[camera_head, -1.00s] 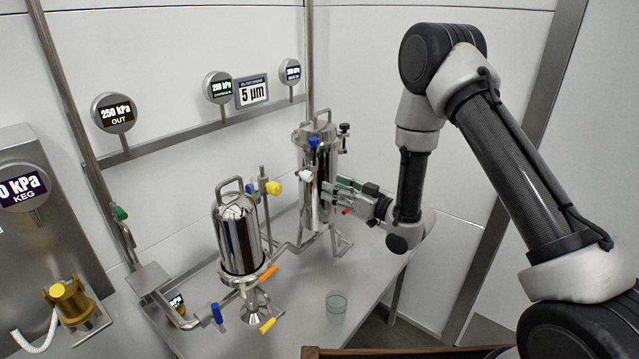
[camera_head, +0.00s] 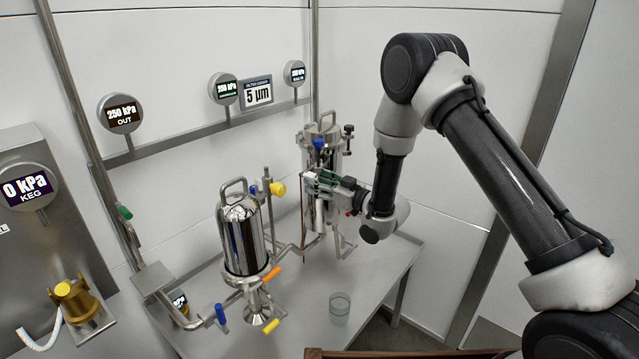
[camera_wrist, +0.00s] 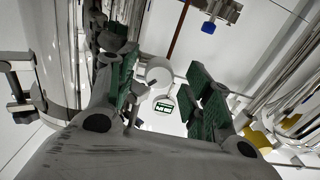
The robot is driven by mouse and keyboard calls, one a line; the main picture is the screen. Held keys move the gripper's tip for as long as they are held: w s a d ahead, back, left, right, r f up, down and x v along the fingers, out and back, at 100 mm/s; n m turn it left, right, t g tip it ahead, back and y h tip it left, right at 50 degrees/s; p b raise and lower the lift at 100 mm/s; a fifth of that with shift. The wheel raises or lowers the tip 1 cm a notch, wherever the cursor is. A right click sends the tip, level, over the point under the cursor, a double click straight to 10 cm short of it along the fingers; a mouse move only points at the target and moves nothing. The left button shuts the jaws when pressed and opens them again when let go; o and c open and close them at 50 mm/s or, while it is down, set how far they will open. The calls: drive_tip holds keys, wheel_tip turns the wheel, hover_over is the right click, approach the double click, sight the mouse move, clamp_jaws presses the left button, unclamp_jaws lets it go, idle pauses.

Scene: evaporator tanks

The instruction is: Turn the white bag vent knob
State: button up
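The rear steel filter housing (camera_head: 325,133) stands on the bench with a blue-handled valve (camera_head: 319,143) near its top. In the wrist view, the white knob (camera_wrist: 159,72) shows between the two green-padded fingers of my gripper (camera_wrist: 163,95). The fingers are apart, with gaps on both sides of the knob, and do not appear to touch it.
The front filter housing (camera_head: 242,238) stands left of my gripper, with a yellow knob (camera_head: 278,189) between them. A glass (camera_head: 340,306) stands on the steel bench (camera_head: 375,280). Pressure gauges (camera_head: 223,88) line the wall rail behind. The bench's right side is clear.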

drive_tip(key=c, duration=0.9)
drive_tip(key=shift+m, duration=1.5)
drive_tip(key=o, duration=1)
